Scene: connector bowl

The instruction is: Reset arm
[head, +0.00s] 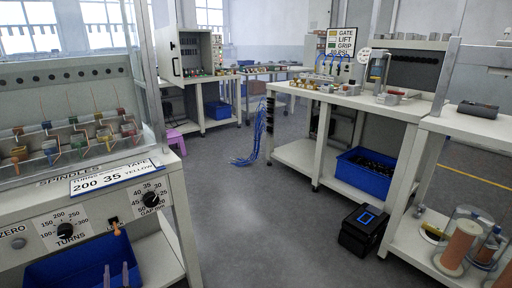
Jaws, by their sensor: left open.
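My left gripper (117,275) shows at the bottom left edge, its two grey fingers upright and apart with nothing between them. It is in front of the white winding bench (45,218), below a small orange-tipped part (117,231) on the bench's front panel. The front panel carries a turns dial (65,230), a gap dial (151,198) and a grey zero button (18,243). My right gripper is not in view.
A blue bin (75,268) sits under the winding bench. A workbench (345,98) with small parts stands across the aisle, a blue crate (365,172) on its shelf. A black box (362,230) is on the floor. The grey floor (250,220) between is clear.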

